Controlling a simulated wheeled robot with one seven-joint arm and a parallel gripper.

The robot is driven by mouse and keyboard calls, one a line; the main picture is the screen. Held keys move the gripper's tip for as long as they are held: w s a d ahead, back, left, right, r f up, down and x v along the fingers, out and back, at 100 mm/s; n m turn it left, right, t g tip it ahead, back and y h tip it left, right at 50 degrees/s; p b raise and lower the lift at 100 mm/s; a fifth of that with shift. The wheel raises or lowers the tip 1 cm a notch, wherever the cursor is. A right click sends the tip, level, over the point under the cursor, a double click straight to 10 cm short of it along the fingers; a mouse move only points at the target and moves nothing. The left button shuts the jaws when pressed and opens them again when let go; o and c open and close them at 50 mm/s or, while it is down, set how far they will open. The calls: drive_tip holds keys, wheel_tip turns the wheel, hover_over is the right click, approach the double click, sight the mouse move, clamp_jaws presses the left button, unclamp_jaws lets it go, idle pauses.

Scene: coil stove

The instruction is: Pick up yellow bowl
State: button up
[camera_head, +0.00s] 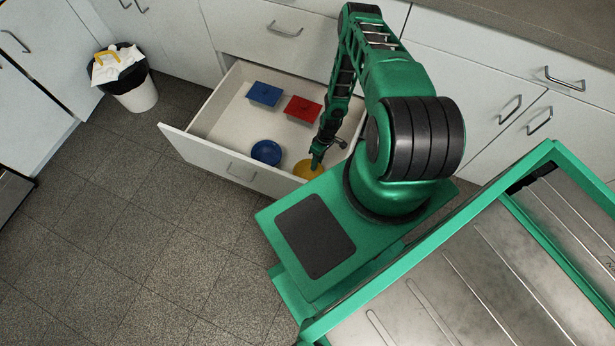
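The yellow bowl (308,171) sits at the front right inside the open drawer (220,161), partly hidden by my arm and gripper. My gripper (315,164) points down at the bowl, and its tip overlaps the bowl in the picture. I cannot tell whether it touches the bowl. The fingers are too small and too hidden to show whether they are open or shut.
A blue bowl (266,152) sits left of the yellow bowl. A blue lidded box (264,94) and a red lidded box (303,109) stand at the drawer's back. A trash bin (138,95) stands at left. Floor in front is clear.

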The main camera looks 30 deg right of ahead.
clamp_jaws()
drive_tip(key=shift+r, duration=0.1)
